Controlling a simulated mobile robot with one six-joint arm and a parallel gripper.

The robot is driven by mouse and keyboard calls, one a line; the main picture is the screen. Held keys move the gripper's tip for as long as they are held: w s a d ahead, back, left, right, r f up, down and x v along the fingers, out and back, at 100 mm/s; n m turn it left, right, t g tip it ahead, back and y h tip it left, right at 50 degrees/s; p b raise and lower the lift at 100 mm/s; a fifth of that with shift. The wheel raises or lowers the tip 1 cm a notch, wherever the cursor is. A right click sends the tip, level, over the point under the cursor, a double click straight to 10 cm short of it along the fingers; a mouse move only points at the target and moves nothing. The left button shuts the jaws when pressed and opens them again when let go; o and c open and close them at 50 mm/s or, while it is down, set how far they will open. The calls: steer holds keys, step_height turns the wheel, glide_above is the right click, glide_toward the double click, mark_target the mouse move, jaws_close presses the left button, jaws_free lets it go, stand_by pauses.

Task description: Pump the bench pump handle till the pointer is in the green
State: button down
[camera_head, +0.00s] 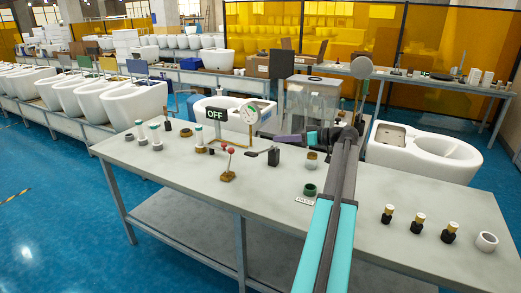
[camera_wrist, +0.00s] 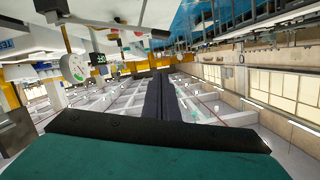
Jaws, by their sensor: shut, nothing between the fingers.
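A round white gauge (camera_head: 250,113) with a brass rim stands near the back of the bench; it also shows tilted in the wrist view (camera_wrist: 75,68). A green patch shows on its dial, but the pointer is too small to read. A black block with a thin rod (camera_head: 272,157) and a brass-based piece with red knobs (camera_head: 228,176) stand in front of it; I cannot tell surely which is the pump handle. My gripper (camera_head: 277,138) is shut and empty, right of the gauge and above the bench. Its dark fingers (camera_wrist: 162,97) lie together in the wrist view.
An "OFF" sign (camera_head: 216,114) stands left of the gauge. Several white-and-green pieces (camera_head: 155,132) stand on the left of the bench (camera_head: 165,183). A green ring (camera_head: 310,190) and several brass-topped fittings (camera_head: 418,222) are toward the right. The front left bench top is clear.

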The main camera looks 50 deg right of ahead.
steer(key=w+a+f+p, duration=0.4)
steer(key=w+f+p, duration=0.1)
steer(key=w, duration=0.3)
steer(key=shift+w+f, duration=0.4)
steer(key=shift+f, duration=0.2)
stand_by(0.3)
